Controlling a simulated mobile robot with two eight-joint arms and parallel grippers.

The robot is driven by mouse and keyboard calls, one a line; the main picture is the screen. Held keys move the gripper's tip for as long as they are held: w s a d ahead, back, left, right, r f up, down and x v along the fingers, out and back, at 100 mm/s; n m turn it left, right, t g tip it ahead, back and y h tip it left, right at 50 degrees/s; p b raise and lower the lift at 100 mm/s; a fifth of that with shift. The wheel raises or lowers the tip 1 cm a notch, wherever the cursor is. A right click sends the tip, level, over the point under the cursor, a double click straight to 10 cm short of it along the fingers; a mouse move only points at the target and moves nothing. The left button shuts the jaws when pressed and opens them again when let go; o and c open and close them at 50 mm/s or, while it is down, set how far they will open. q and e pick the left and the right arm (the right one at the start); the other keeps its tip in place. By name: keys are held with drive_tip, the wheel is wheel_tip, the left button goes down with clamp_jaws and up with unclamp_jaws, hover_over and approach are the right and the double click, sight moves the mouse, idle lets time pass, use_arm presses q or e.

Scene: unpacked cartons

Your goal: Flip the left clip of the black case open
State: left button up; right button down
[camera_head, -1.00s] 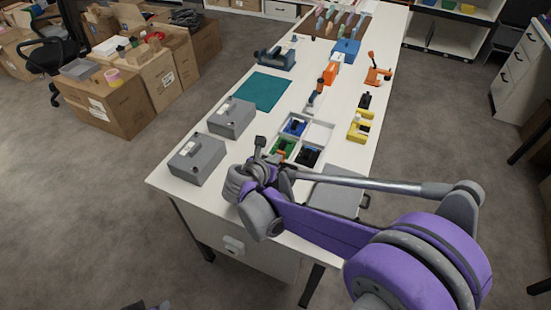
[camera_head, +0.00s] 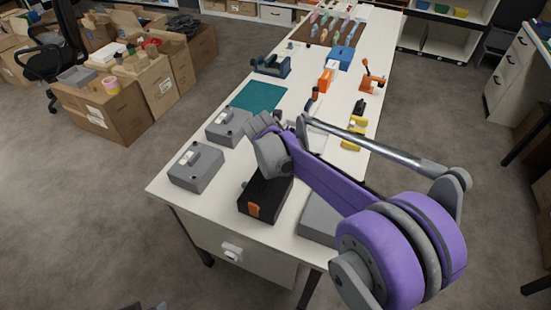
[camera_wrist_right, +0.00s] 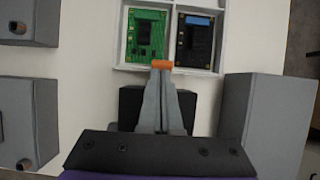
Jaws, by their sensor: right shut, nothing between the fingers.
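The black case (camera_head: 266,197) sits on the white table near its front edge. An orange clip (camera_head: 254,211) shows on its near end. My right arm covers the far part of the case in the head view. In the right wrist view the black case (camera_wrist_right: 187,106) lies behind my right gripper (camera_wrist_right: 161,72), whose fingers are shut and empty. An orange piece (camera_wrist_right: 162,64) shows right at the fingertips, beyond the case's far edge. I cannot tell whether it touches them or how far it is turned. My left gripper is not in view.
Two grey boxes (camera_head: 196,167) (camera_head: 228,126) stand left of the case. Another grey box (camera_head: 318,217) stands close on its right. A white tray with a green board (camera_wrist_right: 146,35) and a dark board (camera_wrist_right: 195,42) lies just beyond. A teal mat (camera_head: 258,95) lies farther back.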

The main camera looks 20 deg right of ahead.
drive_tip(key=shift+w+d+f+g+y, duration=0.1)
drive_tip(key=shift+w+d+g+y, duration=0.2)
drive_tip(key=shift+d+y, duration=0.1)
drive_tip(key=shift+s+a+f, duration=0.1)
drive_tip(key=shift+s+a, duration=0.05)
drive_tip(key=shift+a, duration=0.05)
drive_tip(key=shift+s+a+f+b, duration=0.3)
drive_tip(key=shift+s+a+b, duration=0.05)
drive_tip(key=shift+s+a, duration=0.05)
